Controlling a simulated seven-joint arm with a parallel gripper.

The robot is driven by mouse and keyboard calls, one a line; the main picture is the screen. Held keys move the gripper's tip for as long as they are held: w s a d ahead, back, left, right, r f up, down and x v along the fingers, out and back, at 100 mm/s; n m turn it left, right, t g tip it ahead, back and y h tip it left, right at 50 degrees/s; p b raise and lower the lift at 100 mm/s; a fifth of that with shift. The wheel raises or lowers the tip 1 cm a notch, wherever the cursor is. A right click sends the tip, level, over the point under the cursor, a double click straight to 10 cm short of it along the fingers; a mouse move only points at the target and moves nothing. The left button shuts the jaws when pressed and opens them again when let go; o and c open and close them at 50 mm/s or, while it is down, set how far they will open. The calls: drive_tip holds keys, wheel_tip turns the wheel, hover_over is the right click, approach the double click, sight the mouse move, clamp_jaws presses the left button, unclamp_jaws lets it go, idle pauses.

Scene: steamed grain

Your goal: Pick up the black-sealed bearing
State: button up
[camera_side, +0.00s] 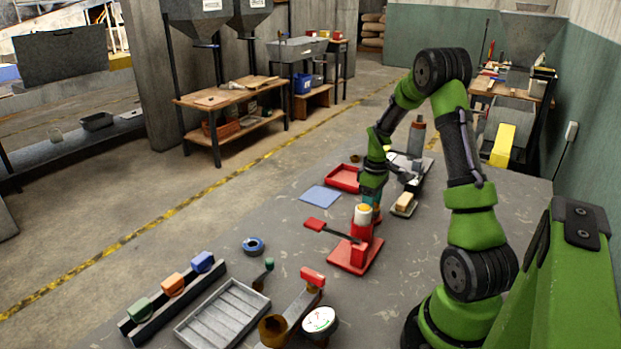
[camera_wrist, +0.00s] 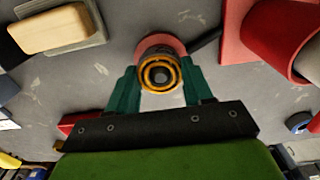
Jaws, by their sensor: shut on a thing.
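In the wrist view, my gripper (camera_wrist: 160,78) has its two teal fingers on either side of a small round bearing (camera_wrist: 160,73). The bearing has a dark face with an orange ring and seems to be the black-sealed one. The fingers are shut on it. A pinkish-red round edge shows just behind it; I cannot tell whether they touch. In the side view, my gripper (camera_side: 372,196) points down just behind the red press (camera_side: 358,252), and the bearing cannot be made out there.
A red tray (camera_side: 343,179) and blue mat (camera_side: 320,197) lie beyond the press. A wooden-topped block (camera_side: 404,204) is right of my gripper. A blue ring (camera_side: 253,245), slatted grey tray (camera_side: 235,315) and dial gauge (camera_side: 319,320) lie nearer. Bare table shows between them.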

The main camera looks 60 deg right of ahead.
drive_tip(key=r, duration=0.3)
drive_tip(key=shift+s+a+r, duration=0.3)
drive_tip(key=shift+s+a, duration=0.05)
drive_tip(key=s+a+r, duration=0.1)
drive_tip(key=s+a, duration=0.9)
drive_tip(key=shift+s+a, duration=0.2)
drive_tip(key=shift+a, duration=0.2)
drive_tip(key=shift+r, duration=0.15)
